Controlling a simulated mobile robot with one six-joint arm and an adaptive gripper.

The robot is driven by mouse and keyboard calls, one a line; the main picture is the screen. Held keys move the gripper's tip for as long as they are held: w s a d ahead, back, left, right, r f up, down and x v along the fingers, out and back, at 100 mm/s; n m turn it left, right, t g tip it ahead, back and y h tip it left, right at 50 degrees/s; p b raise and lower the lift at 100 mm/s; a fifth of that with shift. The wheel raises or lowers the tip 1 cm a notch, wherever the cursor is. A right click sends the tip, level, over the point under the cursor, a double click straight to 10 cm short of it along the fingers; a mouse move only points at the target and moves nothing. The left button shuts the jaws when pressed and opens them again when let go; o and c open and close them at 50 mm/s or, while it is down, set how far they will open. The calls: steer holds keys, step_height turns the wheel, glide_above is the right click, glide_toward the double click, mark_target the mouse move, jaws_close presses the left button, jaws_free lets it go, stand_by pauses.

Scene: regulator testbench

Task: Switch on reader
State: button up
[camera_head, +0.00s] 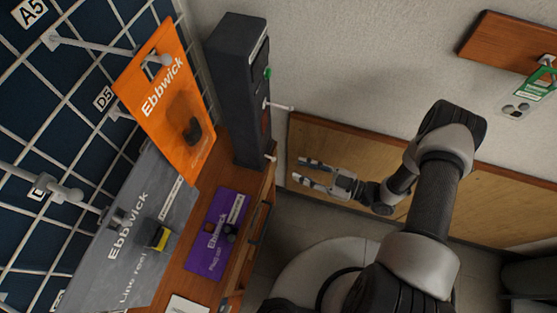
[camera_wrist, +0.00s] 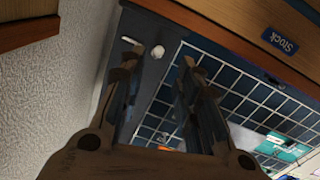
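A tall dark grey box (camera_head: 235,95), which looks like the reader, stands on the wooden bench beside the wall grid. On its right face are a green knob (camera_head: 267,73) and a white lever (camera_head: 280,107) sticking out. A smaller pale piece (camera_head: 270,157) sits near its base. My gripper (camera_head: 297,170) is open and empty, to the right of the box's lower part and apart from it. In the wrist view, a dark grey panel (camera_wrist: 148,75) with a round white knob (camera_wrist: 157,52) and a short white bar (camera_wrist: 131,41) shows beyond the open fingers (camera_wrist: 158,66).
An orange package (camera_head: 165,100), a grey package (camera_head: 135,235) and a purple package (camera_head: 217,235) are left of and below the box. A wooden shelf (camera_head: 505,42) with a green-tagged package juts from the wall at upper right. Wall space between is clear.

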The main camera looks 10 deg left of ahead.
steer(key=w+a+b, duration=0.1)
steer(key=a, duration=0.7)
steer(key=shift+w+a, duration=0.25)
steer(key=shift+c, duration=0.6)
jaws_close()
